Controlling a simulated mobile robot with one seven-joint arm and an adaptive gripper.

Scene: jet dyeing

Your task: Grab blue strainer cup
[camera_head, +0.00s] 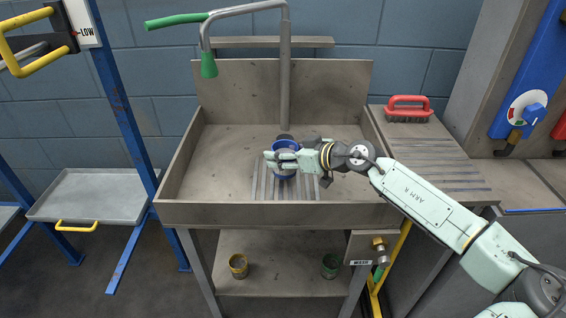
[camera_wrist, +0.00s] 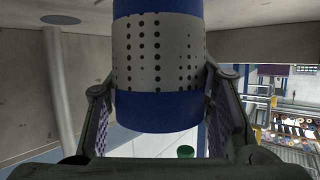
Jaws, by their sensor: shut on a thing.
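The blue strainer cup (camera_wrist: 157,60) fills the middle of the wrist view. It has blue bands at top and bottom and a pale perforated wall between them. In the head view the blue strainer cup (camera_head: 285,144) shows inside the sink (camera_head: 232,150), partly hidden by my gripper. My gripper (camera_head: 284,160) reaches in from the right and is shut on the cup, with one finger on each side of it in the wrist view (camera_wrist: 165,110). I cannot tell whether the cup touches the slatted rack (camera_head: 262,190) below it.
A faucet (camera_head: 285,75) with a green spray hose (camera_head: 208,65) rises behind the cup. A red brush (camera_head: 408,108) rests on the ribbed drainboard at right. A yellow cup (camera_head: 238,266) and a green cup (camera_head: 331,266) stand on the lower shelf. The sink's left side is clear.

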